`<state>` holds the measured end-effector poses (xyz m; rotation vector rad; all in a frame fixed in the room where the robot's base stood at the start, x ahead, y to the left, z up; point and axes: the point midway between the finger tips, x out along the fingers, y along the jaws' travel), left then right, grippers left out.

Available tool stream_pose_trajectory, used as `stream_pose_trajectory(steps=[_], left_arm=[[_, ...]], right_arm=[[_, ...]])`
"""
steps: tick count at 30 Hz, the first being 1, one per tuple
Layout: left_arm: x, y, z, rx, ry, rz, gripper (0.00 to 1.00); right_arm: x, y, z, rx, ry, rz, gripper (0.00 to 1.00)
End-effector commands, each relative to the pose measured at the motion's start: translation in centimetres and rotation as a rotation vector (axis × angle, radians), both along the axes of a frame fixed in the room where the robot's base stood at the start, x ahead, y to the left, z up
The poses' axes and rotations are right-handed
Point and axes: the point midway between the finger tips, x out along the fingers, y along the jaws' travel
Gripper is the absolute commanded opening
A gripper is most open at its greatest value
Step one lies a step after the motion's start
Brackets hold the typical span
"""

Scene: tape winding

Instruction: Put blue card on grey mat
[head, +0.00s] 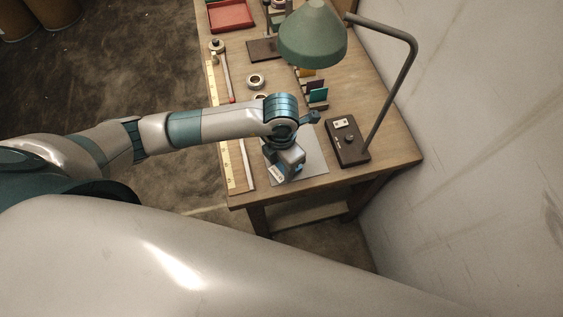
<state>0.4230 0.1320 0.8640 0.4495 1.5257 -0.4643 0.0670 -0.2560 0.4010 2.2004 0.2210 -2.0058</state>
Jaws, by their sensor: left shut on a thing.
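My left gripper (284,171) reaches in from the left and points down over the grey mat (316,168) at the near end of the table. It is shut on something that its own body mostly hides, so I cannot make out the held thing. The mat shows mainly to the right of the gripper. A teal-blue card (319,96) stands upright in a small rack behind my left wrist. I cannot tell whether it is the blue card. My right gripper is not in view.
A dark control box (347,142) stands right of the mat. A green lamp (313,36) on a bent grey pole overhangs the table. Tape rolls (256,81), a long ruler (229,157) and a red tray (231,14) lie farther left and back. A wall borders the right side.

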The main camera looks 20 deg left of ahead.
Motion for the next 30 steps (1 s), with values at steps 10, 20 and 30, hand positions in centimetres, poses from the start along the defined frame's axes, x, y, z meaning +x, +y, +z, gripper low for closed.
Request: stream_pose_trajectory(steps=[10,20,30], left_arm=[[0.0,0.0,-0.5,0.0,-0.001,-0.001,0.19],[0.0,0.0,-1.2,0.001,0.001,-0.001,0.5],[-0.1,0.3,-1.4,0.007,0.002,0.003,0.61]], right_arm=[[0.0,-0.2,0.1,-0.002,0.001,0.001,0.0],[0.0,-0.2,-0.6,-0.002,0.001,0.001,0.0],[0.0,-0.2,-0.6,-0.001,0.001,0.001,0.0]])
